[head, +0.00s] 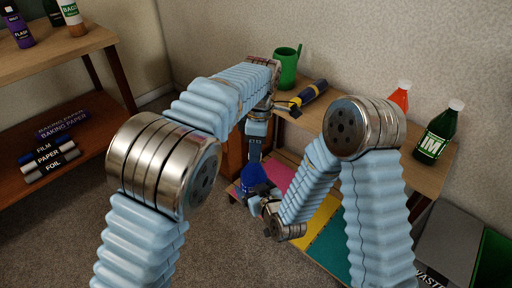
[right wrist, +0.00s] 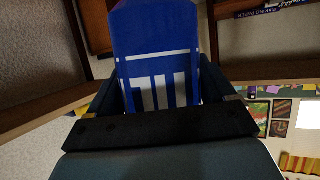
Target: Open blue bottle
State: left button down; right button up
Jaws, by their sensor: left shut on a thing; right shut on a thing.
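The blue bottle (head: 253,178) is held in the air in front of the low table, roughly upright. My left gripper (head: 255,158) comes down from above and is shut at the bottle's top; the cap is hidden there. My right gripper (head: 262,204) is shut on the bottle's lower body. In the right wrist view the bottle (right wrist: 156,45), blue with a white label, fills the space between the fingers of the right gripper (right wrist: 160,95).
A wooden table (head: 425,150) along the wall bears a green watering can (head: 287,70), a dark blue and yellow tool (head: 308,96), a red bottle (head: 400,97) and a green bottle (head: 437,136). A shelf (head: 95,45) stands left. Bins (head: 450,250) stand at lower right. Carpet is clear at lower left.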

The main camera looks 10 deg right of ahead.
pick_arm(q)
jog(key=shift+n, duration=0.9)
jog(key=shift+d, duration=0.1)
jog(key=shift+r, duration=0.25)
jog(key=shift+r, duration=0.85)
